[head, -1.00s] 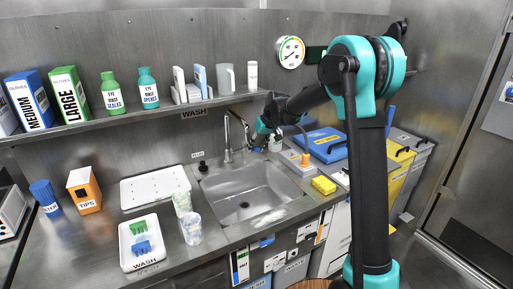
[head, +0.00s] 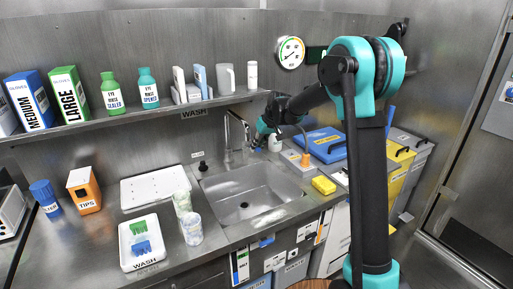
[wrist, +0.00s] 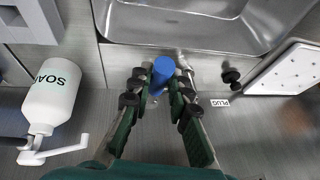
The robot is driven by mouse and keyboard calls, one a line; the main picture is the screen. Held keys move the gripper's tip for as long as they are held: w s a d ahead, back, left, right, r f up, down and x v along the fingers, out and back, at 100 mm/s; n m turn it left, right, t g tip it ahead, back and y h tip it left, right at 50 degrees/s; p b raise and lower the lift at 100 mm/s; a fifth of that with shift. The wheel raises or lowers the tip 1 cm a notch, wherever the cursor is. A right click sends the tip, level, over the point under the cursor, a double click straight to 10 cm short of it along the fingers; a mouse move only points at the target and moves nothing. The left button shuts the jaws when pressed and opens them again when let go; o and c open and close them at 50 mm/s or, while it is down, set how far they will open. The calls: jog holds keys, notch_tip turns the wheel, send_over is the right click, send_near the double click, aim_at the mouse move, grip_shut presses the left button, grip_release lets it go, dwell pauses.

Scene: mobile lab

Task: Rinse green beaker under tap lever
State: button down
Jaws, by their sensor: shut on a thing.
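My gripper (wrist: 157,92) is shut on the blue tap lever (wrist: 162,70) behind the sink. In the head view my gripper (head: 256,138) is beside the metal tap (head: 228,140), partly hidden by my own wrist. Two translucent beakers stand upright on the counter left of the sink: a pale green-tinted one (head: 182,202) at the back and a paler one (head: 192,230) in front. The sink basin (head: 226,198) looks empty, and it also shows in the wrist view (wrist: 190,40). I cannot make out any water stream.
A white soap bottle (wrist: 50,95) stands near my gripper, with its pump spout pointing toward it. A white WASH tray (head: 140,265) holds green and blue items. A white drainboard (head: 150,188) lies left of the sink. A yellow sponge (head: 324,186) sits at the sink's right.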

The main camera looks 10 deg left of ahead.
jog(key=shift+w+d+n, duration=0.4)
jog(key=shift+d+n, duration=0.1)
jog(key=shift+n, duration=0.2)
jog(key=c, duration=1.4)
grip_release()
jog(key=v, duration=1.2)
jog(key=shift+w+d, duration=0.15)
jog(key=shift+w, duration=0.05)
